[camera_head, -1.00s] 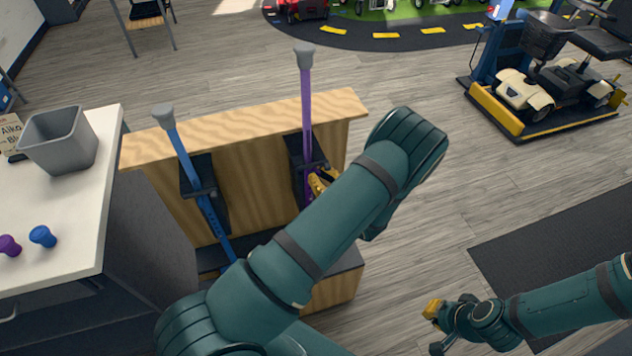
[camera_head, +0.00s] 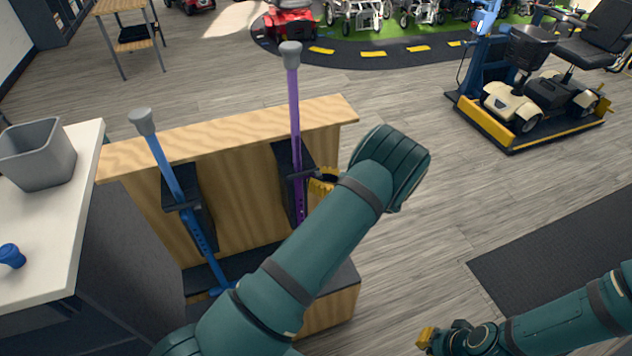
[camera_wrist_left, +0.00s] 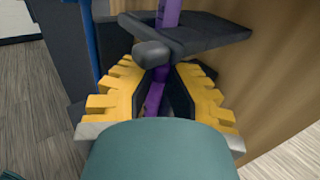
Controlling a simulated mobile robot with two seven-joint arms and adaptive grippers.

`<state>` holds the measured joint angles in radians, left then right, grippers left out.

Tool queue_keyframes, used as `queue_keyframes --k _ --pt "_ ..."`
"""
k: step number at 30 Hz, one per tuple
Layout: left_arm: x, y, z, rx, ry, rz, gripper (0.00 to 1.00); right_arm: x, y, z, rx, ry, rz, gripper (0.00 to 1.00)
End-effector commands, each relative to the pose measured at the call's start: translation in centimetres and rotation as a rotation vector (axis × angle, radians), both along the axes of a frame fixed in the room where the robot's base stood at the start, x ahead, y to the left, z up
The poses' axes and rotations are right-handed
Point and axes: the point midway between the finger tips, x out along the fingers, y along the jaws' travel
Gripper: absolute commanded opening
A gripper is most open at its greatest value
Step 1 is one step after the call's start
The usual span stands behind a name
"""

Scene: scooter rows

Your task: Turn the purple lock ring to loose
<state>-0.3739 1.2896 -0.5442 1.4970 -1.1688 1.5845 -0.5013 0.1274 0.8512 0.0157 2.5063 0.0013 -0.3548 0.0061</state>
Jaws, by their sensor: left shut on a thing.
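A purple cane (camera_head: 294,115) with a grey top stands in a black holder on the wooden stand. In the left wrist view its purple lower part (camera_wrist_left: 153,98) runs down between my fingers. My left gripper (camera_head: 322,180) is at the holder's right side, just below its black bracket. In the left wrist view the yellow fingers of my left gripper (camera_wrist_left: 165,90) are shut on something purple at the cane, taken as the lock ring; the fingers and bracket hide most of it. My right gripper (camera_head: 426,338) is low at the right, away from the stand, its fingers too small to judge.
A blue cane (camera_head: 170,165) leans in the holder on the left of the wooden stand (camera_head: 230,135). A white counter (camera_head: 60,225) with a grey bin (camera_head: 40,155) and a blue knob (camera_head: 11,256) is at left. Open floor lies right of the stand.

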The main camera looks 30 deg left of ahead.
Motion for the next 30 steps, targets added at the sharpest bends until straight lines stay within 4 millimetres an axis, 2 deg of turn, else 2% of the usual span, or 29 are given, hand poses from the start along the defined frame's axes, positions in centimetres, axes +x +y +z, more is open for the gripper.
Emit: queue_keyframes --k 10,11,12,13,23,26,30 --pt "0.0 0.1 0.0 0.001 0.001 0.003 0.00 0.0 0.0 0.0 0.000 0.000 0.000 0.00" --pt "0.0 0.1 0.0 0.001 0.001 0.002 0.22 0.0 0.0 0.0 0.000 0.000 0.000 0.00" --pt "0.0 0.1 0.0 0.001 0.000 0.002 0.36 0.0 0.0 0.0 0.000 0.000 0.000 0.00" --pt "0.0 0.1 0.0 0.001 0.000 0.002 0.46 0.0 0.0 0.0 0.000 0.000 0.000 0.00" --pt "0.0 -0.1 0.0 0.001 0.000 0.001 0.46 0.0 0.0 0.0 0.000 0.000 0.000 0.00" --pt "0.2 -0.8 0.0 0.000 -0.001 -0.002 0.46 0.0 0.0 0.0 0.000 0.000 0.000 0.00" --pt "0.6 -2.9 0.0 0.000 -0.002 -0.002 0.46 0.0 0.0 0.0 0.000 0.000 0.000 0.00"
